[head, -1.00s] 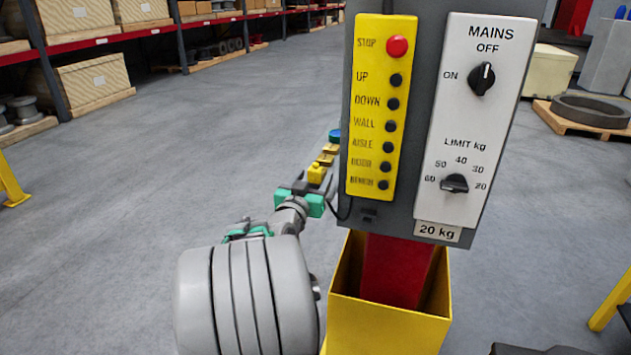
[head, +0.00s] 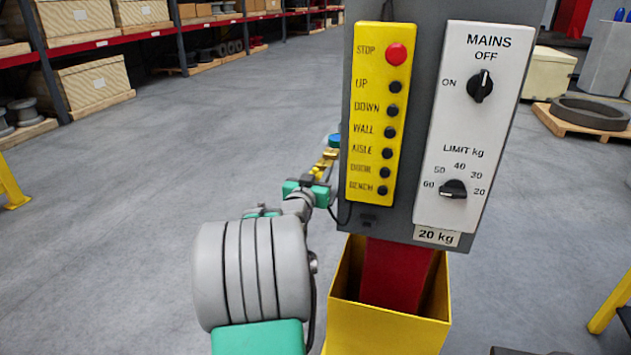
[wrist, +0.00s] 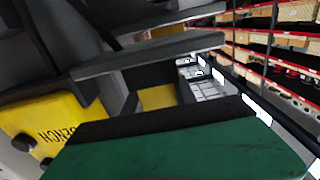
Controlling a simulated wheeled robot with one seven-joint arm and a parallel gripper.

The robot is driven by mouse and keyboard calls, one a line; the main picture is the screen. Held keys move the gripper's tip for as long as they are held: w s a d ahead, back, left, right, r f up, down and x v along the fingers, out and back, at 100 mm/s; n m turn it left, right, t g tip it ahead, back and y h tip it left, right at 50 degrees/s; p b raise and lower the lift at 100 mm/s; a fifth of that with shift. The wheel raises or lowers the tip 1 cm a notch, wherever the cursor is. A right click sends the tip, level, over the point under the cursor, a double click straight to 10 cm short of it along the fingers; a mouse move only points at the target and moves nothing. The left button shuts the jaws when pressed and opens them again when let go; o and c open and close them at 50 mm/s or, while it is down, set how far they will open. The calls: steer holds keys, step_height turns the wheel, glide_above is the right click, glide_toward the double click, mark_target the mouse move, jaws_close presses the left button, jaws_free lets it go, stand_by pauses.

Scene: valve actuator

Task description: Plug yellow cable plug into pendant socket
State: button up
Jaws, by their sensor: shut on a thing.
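The yellow pendant panel (head: 376,115), with a red STOP button and several black buttons, is fixed on a grey cabinet (head: 425,90). A small dark fitting (head: 368,221) below it may be the socket; its opening cannot be made out. My gripper (head: 318,174) is just left of the panel's lower edge, shut on the small yellow plug (head: 321,168). A yellow block, apparently the plug, shows between the fingers in the wrist view (wrist: 157,97). A dark cable (head: 343,215) hangs beside the cabinet's lower left corner. The panel's BENCH end appears in the wrist view (wrist: 45,128), near my gripper.
A white MAINS panel (head: 475,125) with two knobs is right of the pendant. A yellow open-topped box (head: 385,325) surrounds the red column (head: 397,275) below. Brass and blue parts (head: 333,141) show beyond my gripper. Open floor lies left; shelving stands behind.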

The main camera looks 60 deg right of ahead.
jaws_close()
